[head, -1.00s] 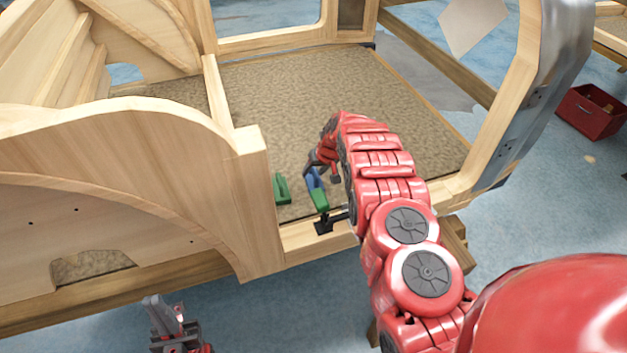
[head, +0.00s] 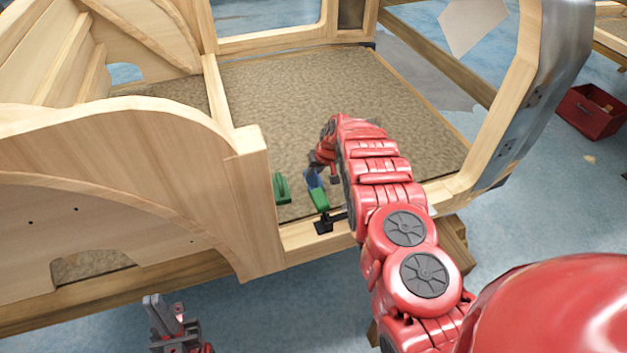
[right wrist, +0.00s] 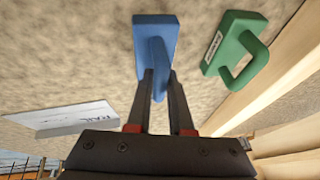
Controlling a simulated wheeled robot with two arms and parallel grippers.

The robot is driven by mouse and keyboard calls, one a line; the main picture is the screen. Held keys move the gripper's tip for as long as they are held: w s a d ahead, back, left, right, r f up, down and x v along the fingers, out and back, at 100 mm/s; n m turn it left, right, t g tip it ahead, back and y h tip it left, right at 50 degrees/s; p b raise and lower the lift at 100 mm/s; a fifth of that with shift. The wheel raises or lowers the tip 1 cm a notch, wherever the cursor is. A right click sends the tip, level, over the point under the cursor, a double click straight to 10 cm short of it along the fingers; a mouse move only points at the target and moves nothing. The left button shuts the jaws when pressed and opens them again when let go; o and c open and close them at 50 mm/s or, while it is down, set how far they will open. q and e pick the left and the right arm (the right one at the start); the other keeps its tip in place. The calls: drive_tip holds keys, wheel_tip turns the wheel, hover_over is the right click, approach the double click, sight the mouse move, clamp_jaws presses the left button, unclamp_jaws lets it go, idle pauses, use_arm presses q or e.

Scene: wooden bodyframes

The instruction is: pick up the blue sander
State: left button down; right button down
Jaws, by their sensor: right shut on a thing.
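The blue sander (right wrist: 155,40) is in the upper middle of the right wrist view, over the speckled floor panel. Its blue body also shows in the head view (head: 315,180), just left of my right forearm. My right gripper (right wrist: 160,75) has its two dark fingers on either side of the sander's upright handle and is shut on it. I cannot tell if the sander touches the panel. My left gripper (head: 165,310) is low at the left in the head view, outside the wooden frame and away from the sander; its finger gap is unclear.
A green sander (right wrist: 236,48) lies close by, between the blue one and a wooden beam; it shows in the head view (head: 282,188). A white labelled box (right wrist: 62,118) lies on the other side. A black and green clamp (head: 322,222) sits at the frame's front edge.

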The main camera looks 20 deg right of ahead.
wheel_tip(320, 180, up, 10)
drive_tip(key=shift+r+b, duration=0.1)
drive_tip(key=shift+b, duration=0.25)
wheel_tip(320, 180, up, 8)
drive_tip(key=p, duration=0.6)
drive_tip(key=shift+p, duration=0.4)
drive_tip(key=c, duration=1.5)
unclamp_jaws()
clamp_jaws()
